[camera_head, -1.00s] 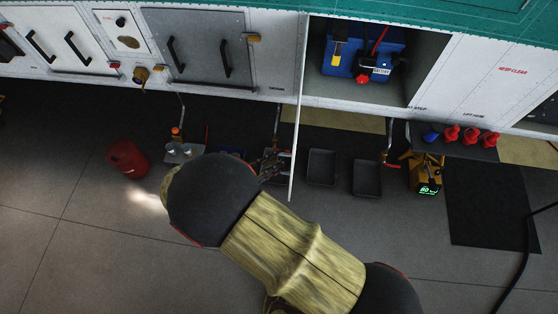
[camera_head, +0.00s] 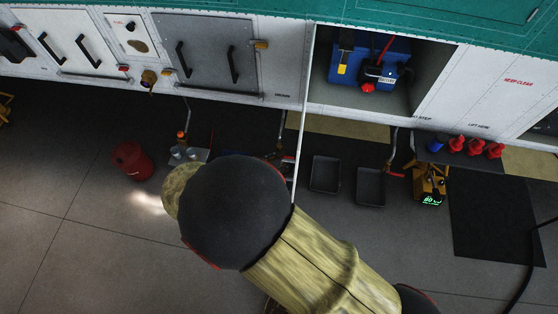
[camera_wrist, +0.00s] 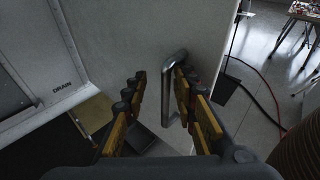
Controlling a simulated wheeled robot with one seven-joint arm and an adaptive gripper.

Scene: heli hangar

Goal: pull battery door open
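The battery door (camera_head: 301,120) stands swung out from the white body side, seen nearly edge-on in the head view. Its compartment is open and shows a blue battery (camera_head: 345,67) with a red cable. In the wrist view the door's pale panel (camera_wrist: 120,40) fills the middle, with a metal bar handle (camera_wrist: 170,110) on it. My gripper (camera_wrist: 160,76) is open, its two fingers apart. The handle lies between them, closer to the right finger; I cannot tell whether they touch. In the head view my own arm hides the gripper.
A red canister (camera_head: 131,161) stands on the floor at left. Black trays (camera_head: 324,174) and a yellow device with a green display (camera_head: 429,184) are on the floor below the compartment. A dark mat (camera_head: 497,225) lies at right. A hose runs at the far right.

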